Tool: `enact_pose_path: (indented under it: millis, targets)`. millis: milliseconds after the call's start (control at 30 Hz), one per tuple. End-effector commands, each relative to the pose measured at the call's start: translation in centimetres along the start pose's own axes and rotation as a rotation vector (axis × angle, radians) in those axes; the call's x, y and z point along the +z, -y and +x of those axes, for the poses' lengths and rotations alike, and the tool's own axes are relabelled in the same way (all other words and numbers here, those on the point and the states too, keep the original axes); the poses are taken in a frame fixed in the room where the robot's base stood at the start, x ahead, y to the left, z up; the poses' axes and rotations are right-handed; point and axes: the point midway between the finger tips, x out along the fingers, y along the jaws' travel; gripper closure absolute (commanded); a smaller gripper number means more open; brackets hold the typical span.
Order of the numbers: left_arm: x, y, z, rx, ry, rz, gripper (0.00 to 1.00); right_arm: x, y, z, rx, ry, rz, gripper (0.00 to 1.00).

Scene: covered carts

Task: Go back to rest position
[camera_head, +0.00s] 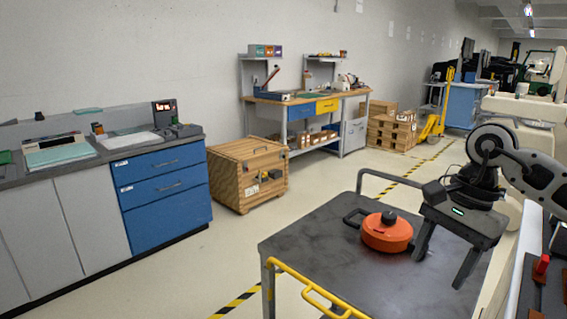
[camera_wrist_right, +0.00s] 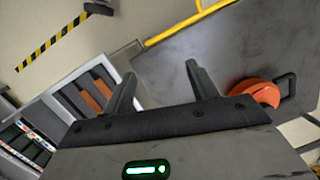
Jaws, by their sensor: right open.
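My right gripper (camera_head: 440,262) is open and empty. In the head view it hangs over the right part of a dark grey cart top (camera_head: 325,245), with its fingers pointing down. It also shows in the right wrist view (camera_wrist_right: 160,82), with its two fingers spread apart and nothing between them. An orange-red lidded pot (camera_head: 386,236) with black handles and a black knob stands on the cart, just left of the gripper. In the wrist view the pot (camera_wrist_right: 256,92) is to the right of the fingers, outside them. My left gripper is not in view.
The cart has a yellow handle (camera_head: 315,292) at its front edge. A shelf unit with brown items (camera_wrist_right: 88,92) stands close beside the cart. A wooden crate (camera_head: 247,172), blue drawers (camera_head: 163,190) and a workbench (camera_head: 310,97) line the wall. Floor left of the cart is clear.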

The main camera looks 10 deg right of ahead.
Motion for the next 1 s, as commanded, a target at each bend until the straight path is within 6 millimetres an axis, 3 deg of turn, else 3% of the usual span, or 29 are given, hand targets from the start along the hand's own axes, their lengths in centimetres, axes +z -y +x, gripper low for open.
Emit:
enact_pose_path:
  millis: [167, 267, 367, 400, 500, 567, 667, 733, 867, 900, 1000]
  targets:
    - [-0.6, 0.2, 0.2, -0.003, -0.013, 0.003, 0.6, 4.8, 1.9, 3.7, -0.046, 0.2, 0.024, 0.42]
    - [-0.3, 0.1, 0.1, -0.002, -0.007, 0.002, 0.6, 8.6, 2.9, 5.9, -0.068, 0.369, 0.068, 0.42]
    - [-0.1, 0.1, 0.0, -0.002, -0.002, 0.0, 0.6, 14.2, 3.8, 8.1, -0.078, 0.628, 0.171, 0.42]
    - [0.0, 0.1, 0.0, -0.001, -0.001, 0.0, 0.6, 16.9, 4.2, 8.7, -0.073, 0.776, 0.248, 0.42]
    - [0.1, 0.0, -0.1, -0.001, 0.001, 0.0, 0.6, 22.7, 5.2, 8.6, -0.022, 1.166, 0.511, 0.42]
    - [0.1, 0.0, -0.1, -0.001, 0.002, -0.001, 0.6, 24.5, 6.0, 8.1, 0.036, 1.392, 0.71, 0.42]
    - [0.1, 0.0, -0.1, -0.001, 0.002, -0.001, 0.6, 25.0, 7.3, 7.5, 0.178, 1.744, 1.096, 0.42]
    - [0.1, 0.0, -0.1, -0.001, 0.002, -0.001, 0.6, 23.6, 8.0, 8.1, 0.308, 1.963, 1.402, 0.42]
    - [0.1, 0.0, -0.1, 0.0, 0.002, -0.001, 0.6, 18.9, 7.3, 12.8, 0.608, 2.289, 2.042, 0.42]
    - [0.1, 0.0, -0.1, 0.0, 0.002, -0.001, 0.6, 17.4, 6.4, 15.0, -0.629, -2.078, -1.982, 0.42]
    - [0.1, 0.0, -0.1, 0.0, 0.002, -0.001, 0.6, 14.9, 2.7, 21.0, -0.627, -1.593, -1.775, 0.42]
